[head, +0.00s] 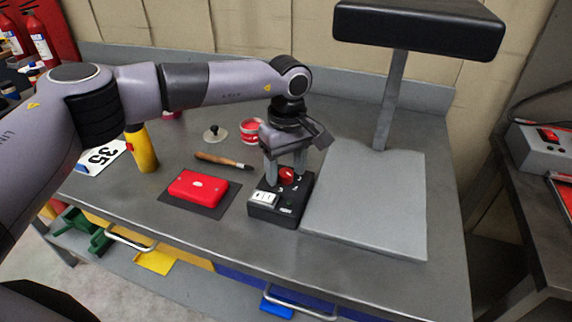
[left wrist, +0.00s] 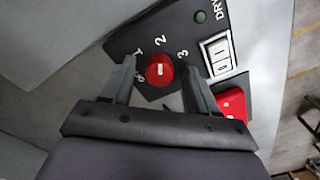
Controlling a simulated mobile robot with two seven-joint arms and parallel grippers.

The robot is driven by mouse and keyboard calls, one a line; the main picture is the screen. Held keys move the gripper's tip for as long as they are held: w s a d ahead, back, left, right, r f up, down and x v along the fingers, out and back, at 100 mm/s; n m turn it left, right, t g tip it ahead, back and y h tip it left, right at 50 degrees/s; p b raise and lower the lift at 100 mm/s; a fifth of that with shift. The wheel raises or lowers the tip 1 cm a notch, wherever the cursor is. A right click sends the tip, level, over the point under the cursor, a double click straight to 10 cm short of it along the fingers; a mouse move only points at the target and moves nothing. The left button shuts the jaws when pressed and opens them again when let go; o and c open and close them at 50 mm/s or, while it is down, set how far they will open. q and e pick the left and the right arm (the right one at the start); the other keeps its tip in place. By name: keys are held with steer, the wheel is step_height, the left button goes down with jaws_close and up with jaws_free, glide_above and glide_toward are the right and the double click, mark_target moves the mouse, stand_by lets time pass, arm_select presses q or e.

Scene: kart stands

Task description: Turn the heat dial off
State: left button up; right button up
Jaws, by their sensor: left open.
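A black control box (head: 290,211) stands on the grey workbench (head: 205,225), with a red heat dial (head: 287,174) on its top. In the left wrist view, the round dial (left wrist: 160,69) has a small white mark and the numbers 1, 2 and 3 around it; I cannot tell exactly which number the mark points at. A white rocker switch (left wrist: 217,54) is beside it. My left gripper (head: 286,178) is open and points down over the box. Its fingers stand on either side of the dial, apart from it in the left wrist view (left wrist: 160,78). My right gripper is not in view.
A grey padded plate with a post (head: 375,200) stands close right of the box. A red case (head: 198,187) on a dark mat lies left. A brush (head: 222,161), a red tin (head: 252,130) and a yellow cylinder (head: 142,150) are behind and left.

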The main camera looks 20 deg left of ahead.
arm_select(q)
steer(key=c, duration=1)
steer(key=shift+c, duration=0.2)
